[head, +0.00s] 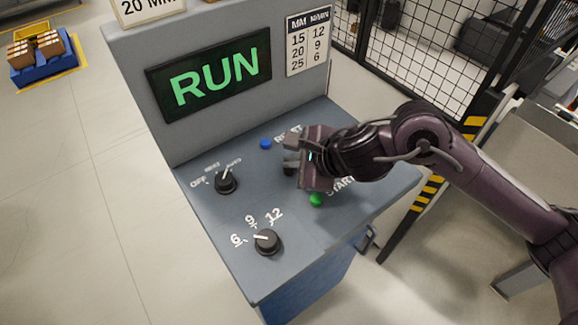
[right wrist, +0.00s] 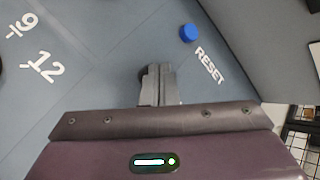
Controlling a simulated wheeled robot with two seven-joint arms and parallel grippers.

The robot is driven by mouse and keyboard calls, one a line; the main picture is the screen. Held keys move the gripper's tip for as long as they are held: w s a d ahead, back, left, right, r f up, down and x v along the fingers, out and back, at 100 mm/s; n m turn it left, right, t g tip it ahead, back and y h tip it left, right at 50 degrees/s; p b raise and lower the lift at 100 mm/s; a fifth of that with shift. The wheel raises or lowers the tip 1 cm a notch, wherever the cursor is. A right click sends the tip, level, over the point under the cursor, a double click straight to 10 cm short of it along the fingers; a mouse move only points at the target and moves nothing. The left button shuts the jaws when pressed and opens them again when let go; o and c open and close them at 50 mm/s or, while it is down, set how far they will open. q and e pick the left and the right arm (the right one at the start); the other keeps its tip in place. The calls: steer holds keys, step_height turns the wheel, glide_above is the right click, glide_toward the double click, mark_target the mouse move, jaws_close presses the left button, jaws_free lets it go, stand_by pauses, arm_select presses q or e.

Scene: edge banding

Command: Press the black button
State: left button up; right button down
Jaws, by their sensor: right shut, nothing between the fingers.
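The black button (head: 288,170) sits on the slanted blue-grey console between the blue RESET button and the green START button, mostly hidden by my right gripper (head: 290,161). In the right wrist view a dark rounded edge of the black button (right wrist: 142,73) shows just left of the fingertips (right wrist: 158,69). My right gripper is shut and empty, with its fingertips at or just above the button. I cannot tell whether they touch it. My left gripper is not in view.
The blue button (head: 265,144) and green button (head: 316,200) lie close to the gripper. Two black knobs, the upper one (head: 226,182) and the lower one (head: 267,242), stand to the left. A screen (head: 213,75) reads RUN. A mesh fence (head: 440,45) stands behind right.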

mark_target(294, 171)
steer(key=shift+f, duration=0.25)
steer(key=shift+r, duration=0.15)
stand_by(0.4)
steer(key=shift+r, duration=0.75)
steer(key=shift+r, duration=0.1)
steer(key=shift+r+p, duration=1.85)
steer(key=shift+r, duration=0.6)
